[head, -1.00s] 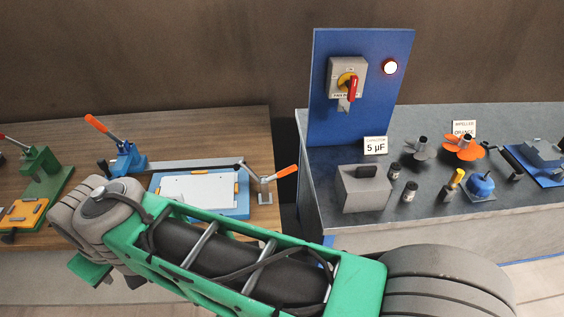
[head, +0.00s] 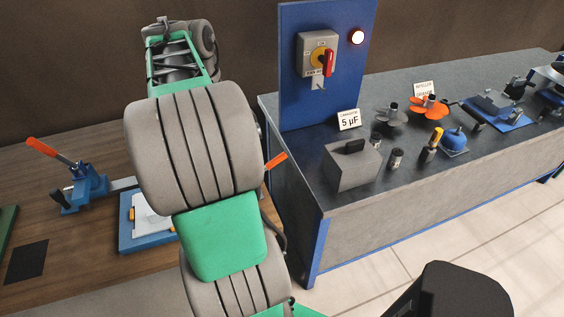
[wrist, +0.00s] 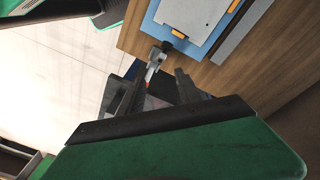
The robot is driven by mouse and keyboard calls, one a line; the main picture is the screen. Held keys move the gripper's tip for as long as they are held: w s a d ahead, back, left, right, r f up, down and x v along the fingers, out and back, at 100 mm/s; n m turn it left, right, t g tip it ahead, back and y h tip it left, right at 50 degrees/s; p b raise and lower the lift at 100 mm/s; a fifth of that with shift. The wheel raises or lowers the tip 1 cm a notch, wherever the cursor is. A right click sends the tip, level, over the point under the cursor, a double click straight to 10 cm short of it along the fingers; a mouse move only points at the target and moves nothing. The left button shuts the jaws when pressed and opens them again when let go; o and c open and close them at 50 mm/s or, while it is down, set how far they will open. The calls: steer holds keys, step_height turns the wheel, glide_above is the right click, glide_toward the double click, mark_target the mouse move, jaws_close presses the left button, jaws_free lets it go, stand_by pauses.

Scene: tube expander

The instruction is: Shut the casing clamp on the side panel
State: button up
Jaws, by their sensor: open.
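The side panel is a white plate (head: 148,222) on a blue fixture (head: 124,240) on the wooden bench, partly hidden by my arm in the head view. The plate also shows at the top of the wrist view (wrist: 195,14). A clamp's orange handle (head: 276,160) sticks out right of my arm, slanting up; its body is hidden there. In the wrist view a grey clamp (wrist: 157,56) with a red-orange tip stands beside the fixture at the bench edge. My gripper (wrist: 158,82) is open, its fingers appearing either side of that tip; contact cannot be told.
A blue clamp with an orange lever (head: 85,185) stands at the fixture's left. A blue switch board (head: 295,90) rises on the grey counter (head: 310,180) at right, with a grey box (head: 350,168) and several parts. A gap separates bench and counter.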

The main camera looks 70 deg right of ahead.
mark_target(283, 156)
steer(key=s+d+f+m+y+b, duration=0.1)
steer(key=s+d+f+m+y, duration=0.3)
steer(key=s+d+m, duration=0.65)
steer(key=shift+n+h, duration=0.65)
steer(key=shift+h, duration=0.05)
steer(key=f+b, duration=0.8)
steer(key=f, duration=0.1)
steer(key=shift+s+b, duration=0.4)
steer(key=shift+r, duration=0.1)
steer(key=shift+c, duration=0.4)
jaws_close()
